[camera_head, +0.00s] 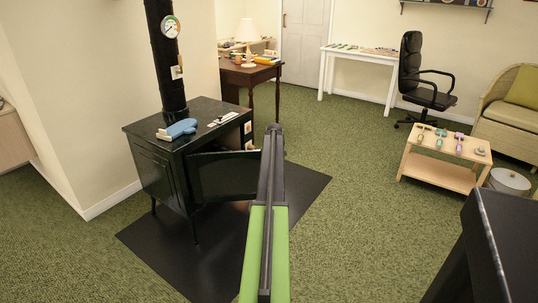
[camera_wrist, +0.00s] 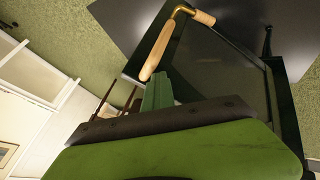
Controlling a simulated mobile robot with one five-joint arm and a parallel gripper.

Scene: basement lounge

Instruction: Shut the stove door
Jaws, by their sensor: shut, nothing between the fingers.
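The black stove (camera_head: 165,165) stands left of centre in the head view, its flue pipe rising from the top. Its door (camera_head: 225,174) hangs open, swung out to the right, its far edge partly hidden behind my arm. The wrist view shows the dark door panel (camera_wrist: 218,75) close up, with a wooden handle (camera_wrist: 157,50) on a brass bend and a second wooden piece. My gripper (camera_wrist: 158,78) is shut and empty, its fingertips close to the lower end of the handle. I cannot tell whether they touch. The head view does not show the fingertips clearly.
A blue glove-like thing (camera_head: 177,129) lies on the stove top. A black floor plate (camera_head: 190,262) lies under the stove. A low wooden table (camera_head: 440,175) with several small items stands at right, before a wicker sofa (camera_head: 508,118). Green carpet between is clear.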

